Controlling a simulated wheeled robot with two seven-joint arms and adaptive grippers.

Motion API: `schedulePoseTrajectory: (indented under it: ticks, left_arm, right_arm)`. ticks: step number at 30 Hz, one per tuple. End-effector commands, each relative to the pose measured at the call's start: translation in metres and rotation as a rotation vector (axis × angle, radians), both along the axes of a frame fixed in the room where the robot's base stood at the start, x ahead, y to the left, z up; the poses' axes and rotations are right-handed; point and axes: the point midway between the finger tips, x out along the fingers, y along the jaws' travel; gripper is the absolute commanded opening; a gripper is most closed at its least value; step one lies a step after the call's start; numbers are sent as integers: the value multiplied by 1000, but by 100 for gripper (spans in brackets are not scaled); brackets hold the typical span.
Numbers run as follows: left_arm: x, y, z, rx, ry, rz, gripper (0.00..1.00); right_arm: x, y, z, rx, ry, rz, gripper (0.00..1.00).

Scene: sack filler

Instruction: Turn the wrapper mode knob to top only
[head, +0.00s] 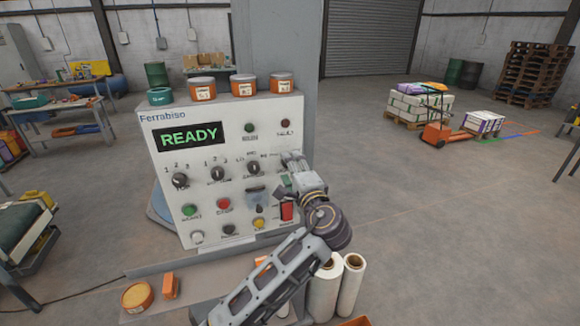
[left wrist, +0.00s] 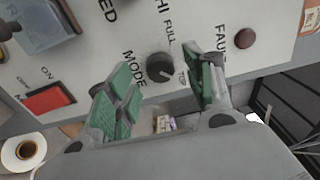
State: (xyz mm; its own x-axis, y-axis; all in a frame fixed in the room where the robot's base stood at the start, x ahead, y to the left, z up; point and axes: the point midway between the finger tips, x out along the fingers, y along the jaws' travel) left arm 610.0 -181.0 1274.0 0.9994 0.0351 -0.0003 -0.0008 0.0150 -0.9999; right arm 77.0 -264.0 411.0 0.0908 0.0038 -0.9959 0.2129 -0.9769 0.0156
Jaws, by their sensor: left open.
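The dark round mode knob (left wrist: 160,67) shows in the left wrist view on the pale panel, with MODE, FULL and TOP printed around it. A pale pointer mark on it is too small to read surely. My left gripper (left wrist: 162,88) is open, its green-padded fingers on either side of the knob with gaps visible; I cannot tell whether they reach its depth. In the head view my left gripper (head: 288,165) is at the right side of the control panel (head: 165,160) and hides the mode knob. My right gripper is out of view.
Other knobs (head: 217,174) and a covered switch (head: 256,194) lie left of my gripper. A red ON/OFF switch (left wrist: 48,98) is close by. Tubs (head: 202,89) stand on top of the panel box.

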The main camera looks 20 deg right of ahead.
Motion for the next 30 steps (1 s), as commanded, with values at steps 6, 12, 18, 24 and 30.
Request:
schedulePoseTrajectory:
  ticks: [6,12,18,24,30]
  left_arm:
    - [-28,-1,-1,0,2,-2,53]
    - [-47,-2,-1,1,2,-2,53]
    - [-53,-2,-1,2,1,-1,53]
    - [-53,-2,-1,2,1,-1,53]
    - [-53,-2,-1,2,1,-1,53]
  right_arm:
    - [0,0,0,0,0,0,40]
    - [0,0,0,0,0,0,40]
    - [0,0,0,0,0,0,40]
    - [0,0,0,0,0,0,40]
    - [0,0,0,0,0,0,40]
